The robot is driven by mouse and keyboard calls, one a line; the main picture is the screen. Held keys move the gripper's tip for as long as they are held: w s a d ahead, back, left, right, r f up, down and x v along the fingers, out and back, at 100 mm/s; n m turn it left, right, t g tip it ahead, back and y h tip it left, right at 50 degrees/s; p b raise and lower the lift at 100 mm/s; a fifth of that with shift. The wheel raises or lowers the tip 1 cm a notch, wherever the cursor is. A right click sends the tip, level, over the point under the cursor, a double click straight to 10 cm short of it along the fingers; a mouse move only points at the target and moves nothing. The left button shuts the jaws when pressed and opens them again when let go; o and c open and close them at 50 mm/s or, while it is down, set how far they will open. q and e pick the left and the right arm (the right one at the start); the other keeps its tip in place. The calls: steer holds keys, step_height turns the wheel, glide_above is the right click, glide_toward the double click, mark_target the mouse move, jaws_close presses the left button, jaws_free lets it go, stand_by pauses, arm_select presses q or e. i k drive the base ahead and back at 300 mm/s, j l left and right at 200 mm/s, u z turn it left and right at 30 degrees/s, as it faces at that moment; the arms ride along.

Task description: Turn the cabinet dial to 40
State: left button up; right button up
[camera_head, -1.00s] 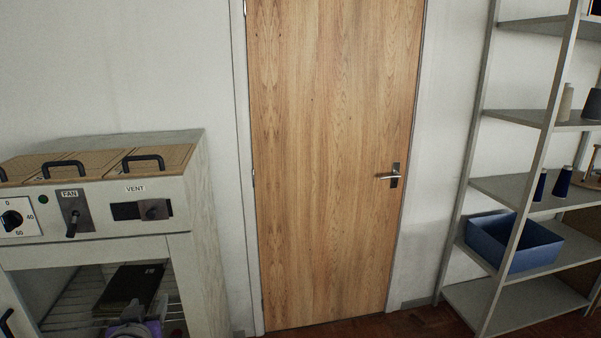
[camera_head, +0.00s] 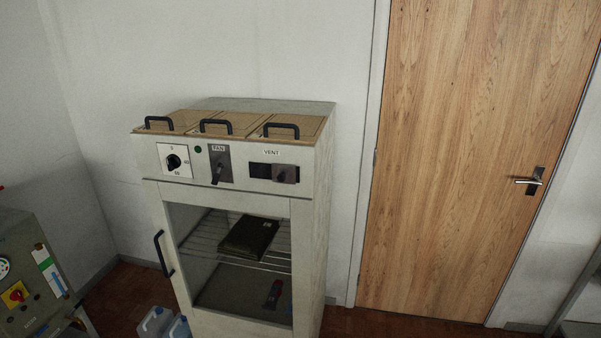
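The cabinet (camera_head: 309,220) stands left of the door, a pale box with a control panel along its top front. Its dial (camera_head: 174,161) is a black round knob on a white square plate at the panel's left end. The plate carries small numbers, with 0 at the top, 40 at the right and one at the bottom that looks like 50 or 60. The knob's pointer is too small to read. Neither of my grippers shows in the head view.
Right of the dial are a FAN lever (camera_head: 217,170) and a VENT slider (camera_head: 285,174). The cabinet's glazed front has a black handle (camera_head: 163,254). A machine (camera_head: 28,275) stands at lower left, and blue-grey containers (camera_head: 155,322) sit on the floor. A wooden door (camera_head: 460,150) is at right.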

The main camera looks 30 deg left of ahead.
mark_target(174, 162)
steer(key=u, duration=1.75)
